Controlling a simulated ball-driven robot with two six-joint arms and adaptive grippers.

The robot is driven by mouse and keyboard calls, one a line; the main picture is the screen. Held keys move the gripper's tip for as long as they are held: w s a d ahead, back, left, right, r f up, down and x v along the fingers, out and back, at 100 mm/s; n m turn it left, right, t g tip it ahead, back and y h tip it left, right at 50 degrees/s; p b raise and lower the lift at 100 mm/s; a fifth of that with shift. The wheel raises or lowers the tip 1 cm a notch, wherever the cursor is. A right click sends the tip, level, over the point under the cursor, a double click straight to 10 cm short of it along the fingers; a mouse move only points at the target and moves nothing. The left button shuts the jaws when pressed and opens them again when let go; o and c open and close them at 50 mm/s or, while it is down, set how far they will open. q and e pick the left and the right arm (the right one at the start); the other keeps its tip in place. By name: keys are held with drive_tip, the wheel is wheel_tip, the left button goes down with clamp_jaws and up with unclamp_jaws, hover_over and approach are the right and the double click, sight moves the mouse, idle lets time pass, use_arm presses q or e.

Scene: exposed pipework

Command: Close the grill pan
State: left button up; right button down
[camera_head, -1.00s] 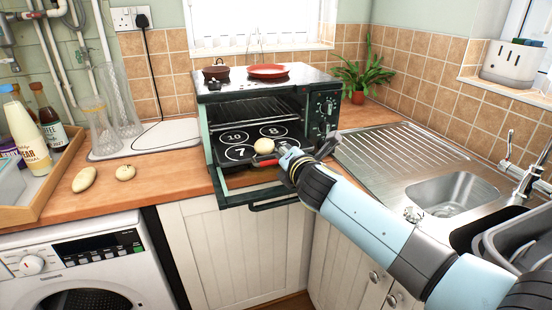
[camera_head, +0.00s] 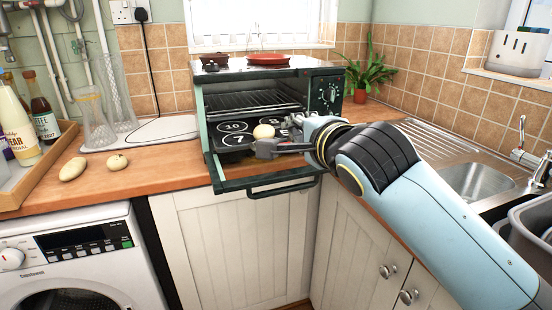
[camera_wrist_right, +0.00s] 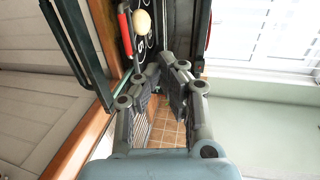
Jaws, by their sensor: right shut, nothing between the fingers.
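The grill pan (camera_head: 233,141) is a dark tray marked with white numbered circles, at the opening of the green countertop oven (camera_head: 199,110). A pale round item (camera_head: 263,132) lies on it. In the right wrist view, a red handle (camera_wrist_right: 125,32) shows beside the pale item. The oven's dark lower frame with its handle bar (camera_head: 285,187) juts out past the counter edge. My right gripper (camera_head: 258,150) is shut and empty, pointing left across the front of the pan, close to the pale item. I cannot tell whether it touches the pan. My left gripper is out of view.
A wire rack (camera_head: 250,102) sits inside the oven above the pan. A red pan (camera_head: 268,60) rests on top. Two potato-like items (camera_head: 117,162) and a bottle tray (camera_head: 45,170) are to the left. The sink (camera_head: 478,181) is at the right.

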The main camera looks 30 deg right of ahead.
wheel_tip(320, 180, down, 4)
drive_tip(key=s+b, duration=0.1)
drive_tip(key=s, duration=0.1)
drive_tip(key=x, duration=0.4)
drive_tip(key=p+x, duration=0.1)
drive_tip(key=x, duration=0.8)
drive_tip(key=shift+w+a+f, duration=0.2)
drive_tip(key=shift+w+f, duration=0.05)
drive_tip(key=shift+w, duration=0.1)
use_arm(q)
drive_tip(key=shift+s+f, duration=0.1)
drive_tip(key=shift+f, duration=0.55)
